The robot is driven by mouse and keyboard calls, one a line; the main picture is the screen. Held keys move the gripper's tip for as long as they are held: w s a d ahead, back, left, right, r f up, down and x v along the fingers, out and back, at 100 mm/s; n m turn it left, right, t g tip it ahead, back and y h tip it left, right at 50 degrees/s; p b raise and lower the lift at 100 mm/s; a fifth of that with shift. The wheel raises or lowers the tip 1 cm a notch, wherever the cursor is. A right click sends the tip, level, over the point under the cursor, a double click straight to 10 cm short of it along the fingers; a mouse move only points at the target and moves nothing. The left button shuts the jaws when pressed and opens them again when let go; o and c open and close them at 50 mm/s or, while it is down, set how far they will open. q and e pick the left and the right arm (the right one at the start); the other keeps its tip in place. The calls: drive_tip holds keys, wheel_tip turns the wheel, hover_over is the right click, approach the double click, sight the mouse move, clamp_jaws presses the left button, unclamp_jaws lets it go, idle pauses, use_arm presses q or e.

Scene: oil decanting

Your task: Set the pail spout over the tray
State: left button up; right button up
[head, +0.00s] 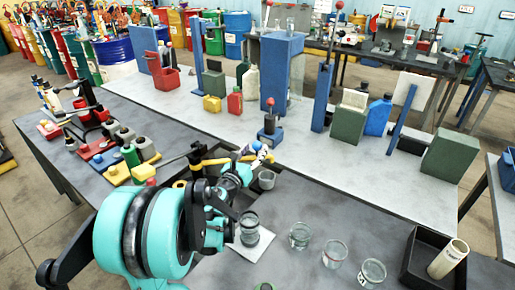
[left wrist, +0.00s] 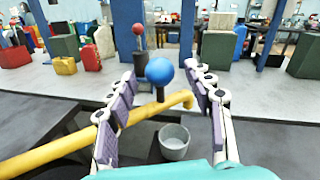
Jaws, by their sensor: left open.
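A yellow pipe spout (left wrist: 60,154) runs from the left and bends at its right end, between my fingers in the left wrist view. A blue ball knob (left wrist: 159,71) stands above it on a dark stem. In the head view my arm hides much of the spout. A grey pail (left wrist: 174,141) sits below the pipe's bent end; it also shows in the head view (head: 266,180). My left gripper (left wrist: 168,84) is open, its fingers on either side of the knob, with clear gaps. A black tray (head: 412,265) is at the lower right in the head view. My right gripper is not in view.
Several glass jars (head: 335,254) stand between my left arm and the tray; one is on a white square (head: 265,242). A cream cylinder (head: 448,259) leans in the tray. Blue posts (head: 281,72) and green boxes (head: 449,154) stand on the pale bench behind.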

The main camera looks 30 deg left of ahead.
use_arm(q)
drive_tip(key=shift+w+a, duration=0.15)
drive_tip(key=shift+w, duration=1.45)
clamp_jaws()
